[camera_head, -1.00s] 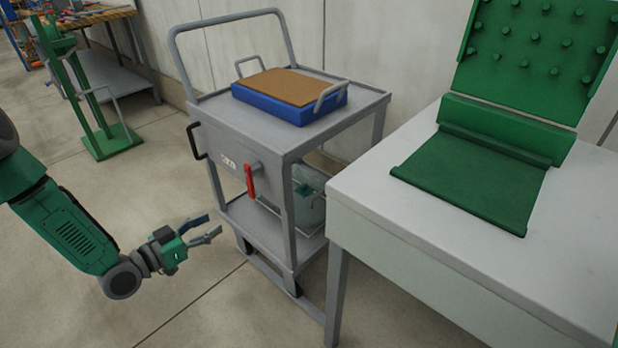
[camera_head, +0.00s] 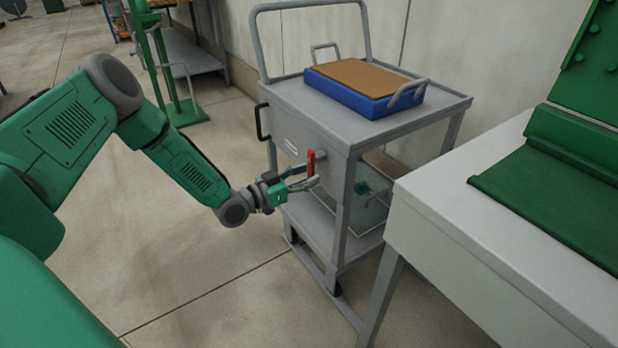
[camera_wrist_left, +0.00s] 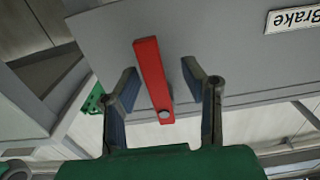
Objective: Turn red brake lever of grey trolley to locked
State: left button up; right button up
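The red brake lever (camera_head: 311,163) is on the front panel of the grey trolley (camera_head: 300,130) and hangs roughly straight down. In the left wrist view the lever (camera_wrist_left: 150,70) is a red bar with a round grey pin at one end. My left gripper (camera_head: 303,179) is at the lever. In the left wrist view its fingers (camera_wrist_left: 160,82) are apart, one on each side of the lever, with gaps showing between. The lower end of the lever is partly hidden by the fingers in the head view. My right gripper is not in view.
An upside-down "Brake" label (camera_wrist_left: 294,18) shows beside the lever. A blue tray with a brown top (camera_head: 365,92) sits on the trolley. A light grey table (camera_head: 480,225) stands close on the right. The floor at the front left is clear.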

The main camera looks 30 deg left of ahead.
pick_arm(q)
jog(key=shift+w+d, duration=0.15)
jog(key=shift+w, duration=0.2)
jog(key=shift+d+r, duration=0.15)
jog(key=shift+d, duration=0.3)
jog(key=shift+c, duration=1.3)
grip_shut()
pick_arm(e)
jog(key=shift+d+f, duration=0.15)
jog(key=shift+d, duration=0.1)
pick_arm(q)
jog(key=shift+a, duration=0.25)
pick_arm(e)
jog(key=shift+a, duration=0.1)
